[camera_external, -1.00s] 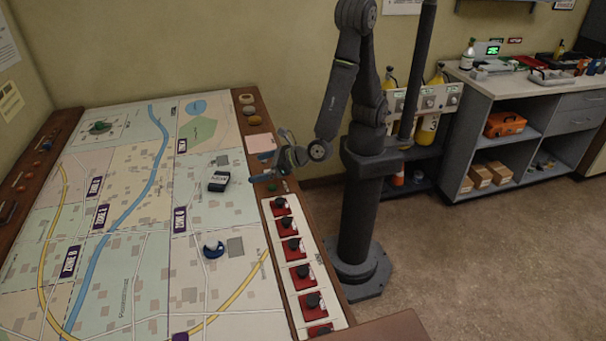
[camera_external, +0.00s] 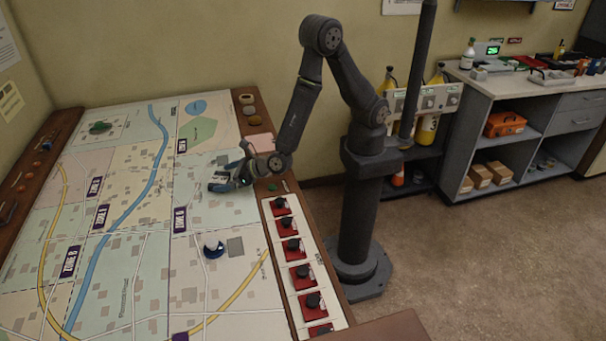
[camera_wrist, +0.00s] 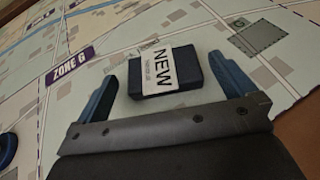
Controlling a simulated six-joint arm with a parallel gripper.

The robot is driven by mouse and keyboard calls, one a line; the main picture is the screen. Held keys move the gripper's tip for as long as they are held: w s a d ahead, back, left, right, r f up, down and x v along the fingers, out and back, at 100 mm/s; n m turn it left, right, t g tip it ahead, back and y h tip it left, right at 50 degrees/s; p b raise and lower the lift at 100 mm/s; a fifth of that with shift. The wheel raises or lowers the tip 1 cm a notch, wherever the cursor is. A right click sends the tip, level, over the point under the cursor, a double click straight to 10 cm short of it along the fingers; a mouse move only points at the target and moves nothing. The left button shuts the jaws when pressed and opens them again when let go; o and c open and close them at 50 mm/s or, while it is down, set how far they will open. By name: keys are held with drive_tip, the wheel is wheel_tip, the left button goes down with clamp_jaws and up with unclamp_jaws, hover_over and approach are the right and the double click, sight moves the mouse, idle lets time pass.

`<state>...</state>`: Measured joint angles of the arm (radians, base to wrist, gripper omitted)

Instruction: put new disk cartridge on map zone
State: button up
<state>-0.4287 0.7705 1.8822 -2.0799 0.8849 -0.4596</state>
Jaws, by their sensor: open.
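The new disk cartridge (camera_wrist: 188,73) is a dark blue block with a white label reading NEW. It lies flat on the map (camera_wrist: 140,30), to the right of the purple ZONE G label (camera_wrist: 71,68) in the wrist view. My gripper (camera_wrist: 162,68) is open, with one blue finger on each side of the cartridge and a small gap to it on both sides. In the external view my gripper (camera_external: 230,179) is low over the map's right part, and the cartridge (camera_external: 217,186) is partly hidden by it.
A dark blue ring-shaped object (camera_external: 213,250) lies on the map nearer the camera. A panel of red switches (camera_external: 301,275) runs along the table's right side. Round items (camera_external: 250,109) and a pinkish pad (camera_external: 260,143) sit on the wooden edge. Most of the map is clear.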

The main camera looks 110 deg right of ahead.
sight(219, 179)
drive_tip(key=x, duration=0.3)
drive_tip(key=shift+d+f, duration=0.1)
drive_tip(key=shift+f, duration=0.05)
drive_tip(key=c, duration=1.1)
drive_tip(key=shift+w+r, duration=0.1)
drive_tip(key=shift+r, duration=0.7)
wheel_tip(219, 179, up, 3)
drive_tip(key=shift+f, duration=0.1)
drive_tip(key=shift+n+y, duration=0.5)
drive_tip(key=shift+s+d+r, duration=0.55)
drive_tip(key=shift+d+r, duration=0.15)
drive_tip(key=shift+d, duration=0.9)
drive_tip(key=shift+s+d+r, duration=0.5)
drive_tip(key=shift+d+r, duration=0.2)
drive_tip(key=shift+d, duration=0.85)
drive_tip(key=shift+s+d+r, duration=0.55)
drive_tip(key=shift+d+r, duration=0.15)
drive_tip(key=shift+d, duration=0.9)
